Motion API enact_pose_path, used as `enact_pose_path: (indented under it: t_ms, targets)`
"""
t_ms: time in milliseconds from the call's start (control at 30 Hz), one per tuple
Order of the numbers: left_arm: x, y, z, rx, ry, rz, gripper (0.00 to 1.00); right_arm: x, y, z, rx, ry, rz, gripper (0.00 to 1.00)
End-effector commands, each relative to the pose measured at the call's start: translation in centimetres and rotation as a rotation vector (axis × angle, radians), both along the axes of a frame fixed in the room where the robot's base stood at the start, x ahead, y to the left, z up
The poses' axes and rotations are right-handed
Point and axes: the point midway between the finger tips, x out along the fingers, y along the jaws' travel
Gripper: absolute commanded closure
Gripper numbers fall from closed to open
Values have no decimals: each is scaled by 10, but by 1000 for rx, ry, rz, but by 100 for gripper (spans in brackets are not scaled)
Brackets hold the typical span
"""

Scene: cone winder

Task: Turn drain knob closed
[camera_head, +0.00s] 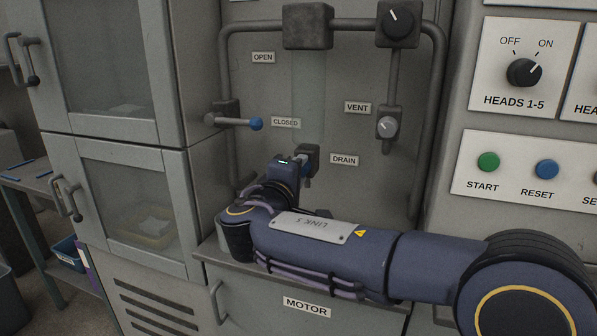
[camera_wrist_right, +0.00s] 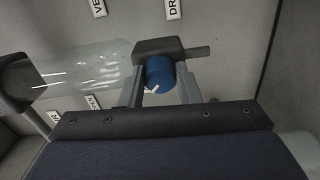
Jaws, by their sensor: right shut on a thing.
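The drain knob is a blue round knob (camera_wrist_right: 160,74) with a white pointer mark, on a dark valve block (camera_wrist_right: 158,47). In the head view the valve block (camera_head: 313,156) sits left of the DRAIN label (camera_head: 344,159), and the knob is mostly hidden by my gripper. My right gripper (camera_head: 302,161) reaches the knob from the front left. In the right wrist view its two fingers (camera_wrist_right: 162,80) stand on either side of the knob, shut on it. The pointer slants to the lower left in that view. My left gripper is not in view.
A blue-tipped lever (camera_head: 256,124) sits beside the CLOSED label (camera_head: 286,122). The vent knob (camera_head: 387,126) and a black dial (camera_head: 399,23) are above right. A clear vertical tube (camera_head: 308,85) runs above the drain block. Pipes frame the recess; START and RESET buttons are at right.

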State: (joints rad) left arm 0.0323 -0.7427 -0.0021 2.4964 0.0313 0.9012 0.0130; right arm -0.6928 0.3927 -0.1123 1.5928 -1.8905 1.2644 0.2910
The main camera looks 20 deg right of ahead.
Motion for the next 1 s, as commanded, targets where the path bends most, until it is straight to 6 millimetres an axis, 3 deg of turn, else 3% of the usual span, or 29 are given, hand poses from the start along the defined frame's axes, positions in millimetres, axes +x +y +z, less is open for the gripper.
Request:
enact_pose_path:
  t_ms: [200, 233, 367, 733, 1000]
  targets:
    - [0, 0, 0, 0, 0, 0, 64, 0, 1, -1, -2, 4, 2, 93]
    - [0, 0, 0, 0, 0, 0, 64, 0, 1, -1, -2, 4, 2, 66]
    - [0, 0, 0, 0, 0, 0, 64, 0, 1, -1, -2, 2, 2, 49]
    - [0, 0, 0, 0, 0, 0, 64, -5, 5, 0, 0, 0, 3, 48]
    - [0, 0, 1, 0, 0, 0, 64, -41, 30, 0, -1, 1, 6, 48]
